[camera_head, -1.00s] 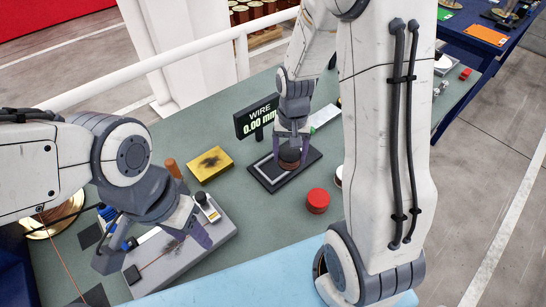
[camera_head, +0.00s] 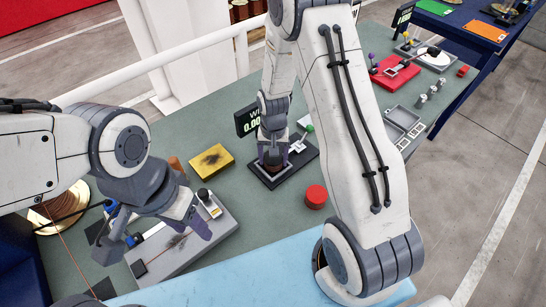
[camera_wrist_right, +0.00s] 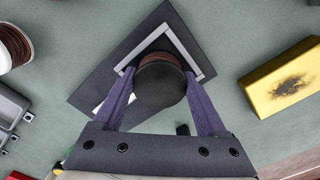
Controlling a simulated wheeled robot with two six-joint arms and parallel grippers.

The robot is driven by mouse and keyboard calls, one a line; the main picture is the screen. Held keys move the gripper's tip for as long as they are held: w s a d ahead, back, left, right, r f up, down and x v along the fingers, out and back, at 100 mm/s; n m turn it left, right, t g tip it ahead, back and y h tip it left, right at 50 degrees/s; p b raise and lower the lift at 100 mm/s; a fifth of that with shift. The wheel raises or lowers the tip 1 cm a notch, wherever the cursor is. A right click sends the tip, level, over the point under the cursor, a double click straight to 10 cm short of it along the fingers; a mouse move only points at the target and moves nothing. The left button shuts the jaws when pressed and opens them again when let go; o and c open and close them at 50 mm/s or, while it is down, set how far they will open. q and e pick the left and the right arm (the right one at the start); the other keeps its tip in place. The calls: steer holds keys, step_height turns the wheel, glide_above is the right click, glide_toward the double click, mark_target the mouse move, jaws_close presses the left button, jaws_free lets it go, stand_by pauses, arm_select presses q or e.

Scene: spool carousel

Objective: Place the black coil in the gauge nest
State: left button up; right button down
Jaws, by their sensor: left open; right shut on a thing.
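The black coil (camera_wrist_right: 160,82) has a black top and a brown wound side. My right gripper (camera_wrist_right: 161,98) is shut on it, with a purple finger on either side. In the head view my right gripper (camera_head: 273,158) is over the left part of the gauge nest (camera_head: 297,168), a dark plate with a light square frame. In the right wrist view the coil covers part of that frame (camera_wrist_right: 186,42); I cannot tell whether it touches the plate. My left gripper (camera_head: 158,240) is open and empty above a grey block (camera_head: 205,238).
The gauge display (camera_head: 246,121), partly hidden by my right arm, stands behind the nest. A yellow block (camera_head: 211,161) lies left of the nest and a red cylinder (camera_head: 316,196) in front. A copper spool (camera_head: 62,205) is at far left. Grey trays (camera_head: 403,117) stand at right.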

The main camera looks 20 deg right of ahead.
steer(key=shift+f, duration=0.1)
jaws_free()
steer(key=shift+r, duration=0.25)
steer(key=shift+w+r, duration=0.15)
steer(key=shift+r, duration=0.2)
step_height(320, 180, up, 11)
steer(key=b, duration=0.3)
steer(key=s+a+r+n, duration=0.5)
steer(key=s+a, duration=0.3)
steer(key=a, duration=0.1)
steer(key=s+a+r+n, duration=0.1)
steer(key=s+a+n, duration=0.1)
steer(key=s, duration=0.6)
steer(key=s+a+r+n+y, duration=0.1)
steer(key=s+a+n, duration=0.2)
steer(key=s+n, duration=0.2)
steer(key=s, duration=0.3)
steer(key=shift+r, duration=0.2)
